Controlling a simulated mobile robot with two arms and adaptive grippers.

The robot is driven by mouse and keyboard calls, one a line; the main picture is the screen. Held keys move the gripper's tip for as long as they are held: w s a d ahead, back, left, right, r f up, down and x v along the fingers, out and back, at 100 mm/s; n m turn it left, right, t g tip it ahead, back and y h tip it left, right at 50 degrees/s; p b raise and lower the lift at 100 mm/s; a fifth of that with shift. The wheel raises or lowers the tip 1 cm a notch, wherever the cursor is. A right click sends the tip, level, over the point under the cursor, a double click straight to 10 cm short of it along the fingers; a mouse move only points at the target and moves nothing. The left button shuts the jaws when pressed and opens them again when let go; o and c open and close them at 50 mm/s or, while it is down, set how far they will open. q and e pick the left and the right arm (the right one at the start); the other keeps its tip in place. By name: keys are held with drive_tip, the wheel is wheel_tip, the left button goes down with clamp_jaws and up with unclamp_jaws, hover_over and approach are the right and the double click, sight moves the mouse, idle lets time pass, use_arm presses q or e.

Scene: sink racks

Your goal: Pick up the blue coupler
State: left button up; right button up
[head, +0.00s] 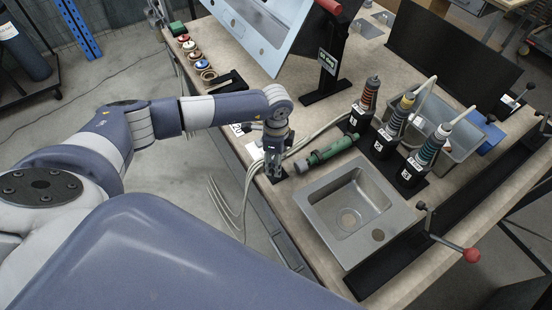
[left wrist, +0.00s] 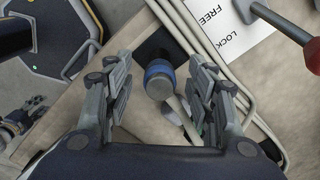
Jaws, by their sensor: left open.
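The blue coupler (left wrist: 160,78), a short cylinder with a blue band and a grey end, stands between the two fingers of my left gripper (left wrist: 160,66) in the left wrist view. The fingers are apart, with a gap on each side of the coupler. A dark base patch shows behind the coupler. In the head view my left gripper (head: 273,168) points down at the bench's near edge, beside the cables, and hides most of the coupler.
A green-handled tool (head: 325,151) lies just right of my left gripper. Beyond it are a steel sink (head: 391,213), several ringed tools in black stands (head: 411,173) and a grey tray (head: 462,143). Pale cables (head: 245,205) hang over the near edge. A FREE/LOCK label (left wrist: 222,27) lies close by.

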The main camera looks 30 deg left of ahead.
use_arm(q)
drive_tip(key=c, duration=1.1)
drive_tip(key=shift+o, duration=0.2)
drive_tip(key=shift+r+b, duration=0.4)
drive_tip(key=shift+r, duration=0.15)
wheel_tip(320, 180, up, 2)
drive_tip(key=shift+r+b, duration=0.15)
drive_tip(key=shift+b, duration=0.45)
drive_tip(key=s+d+b, duration=0.1)
drive_tip(key=s+d, duration=0.3)
drive_tip(key=s, duration=0.3)
drive_tip(key=s+d+r+b, duration=0.1)
drive_tip(key=s+d+b, duration=0.1)
drive_tip(key=s+d, duration=0.2)
drive_tip(key=shift+s+r, duration=0.25)
drive_tip(key=shift+s, duration=1.2)
